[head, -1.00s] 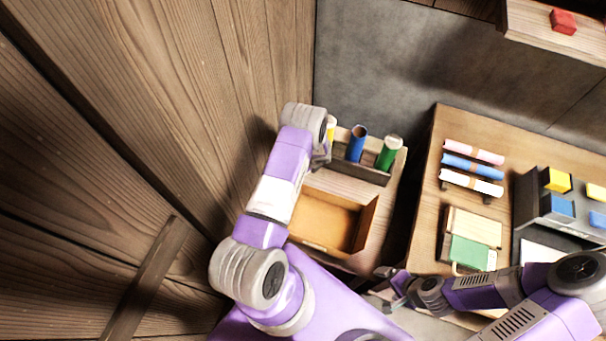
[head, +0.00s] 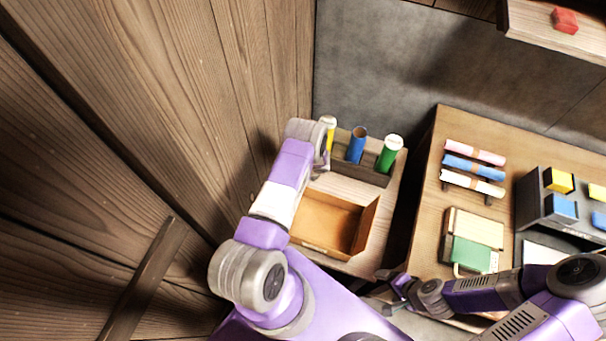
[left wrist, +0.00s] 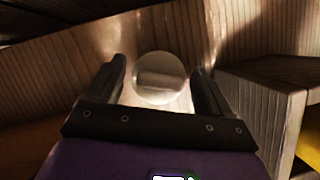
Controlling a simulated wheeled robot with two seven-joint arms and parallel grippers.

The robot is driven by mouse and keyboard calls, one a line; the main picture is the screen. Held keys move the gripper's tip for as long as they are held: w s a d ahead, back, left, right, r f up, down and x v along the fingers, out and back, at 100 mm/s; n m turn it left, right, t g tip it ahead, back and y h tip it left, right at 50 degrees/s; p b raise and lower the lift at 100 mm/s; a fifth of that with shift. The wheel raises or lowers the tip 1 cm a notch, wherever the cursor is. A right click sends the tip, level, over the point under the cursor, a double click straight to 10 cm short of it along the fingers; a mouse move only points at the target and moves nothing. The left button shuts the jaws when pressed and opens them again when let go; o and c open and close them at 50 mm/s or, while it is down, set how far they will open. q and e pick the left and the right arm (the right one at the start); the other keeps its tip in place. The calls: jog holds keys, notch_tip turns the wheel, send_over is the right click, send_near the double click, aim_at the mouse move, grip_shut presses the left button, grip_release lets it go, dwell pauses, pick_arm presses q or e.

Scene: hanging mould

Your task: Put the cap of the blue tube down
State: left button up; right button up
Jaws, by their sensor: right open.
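The blue tube (head: 356,149) stands in the wooden rack (head: 373,174) with its top uncovered and brownish. A pale round cap (left wrist: 160,78) shows in the left wrist view between the two dark fingers of my left gripper (left wrist: 160,76). Narrow gaps show on both sides of it, so the fingers look open around it; a wooden surface lies beyond. In the head view my left gripper is mostly hidden by its wrist, left of the rack. My right gripper (head: 398,298) is open and empty, low near the right table's left edge.
A yellow tube (head: 329,134) and a green tube (head: 389,156), both white-topped, flank the blue one. An open wooden box (head: 326,222) lies in front of the rack. The right table (head: 425,215) holds rolls, a green-and-wood item and a grey shelf. A wooden wall is close on the left.

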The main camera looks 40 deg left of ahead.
pick_arm(q)
jog(key=shift+o, duration=0.2)
jog(key=shift+r, duration=0.1)
jog(key=shift+r+p, duration=0.15)
jog(key=shift+p, duration=0.15)
jog(key=p+v, duration=0.1)
jog(key=v, duration=1)
jog(key=shift+d+r, duration=0.15)
jog(key=shift+r, duration=0.25)
jog(key=b+x, duration=0.1)
jog(key=x, duration=1.1)
jog(key=shift+f+b, duration=0.35)
jog(key=shift+f, duration=0.05)
jog(key=shift+r+p, duration=0.45)
jog(key=shift+r, duration=1.7)
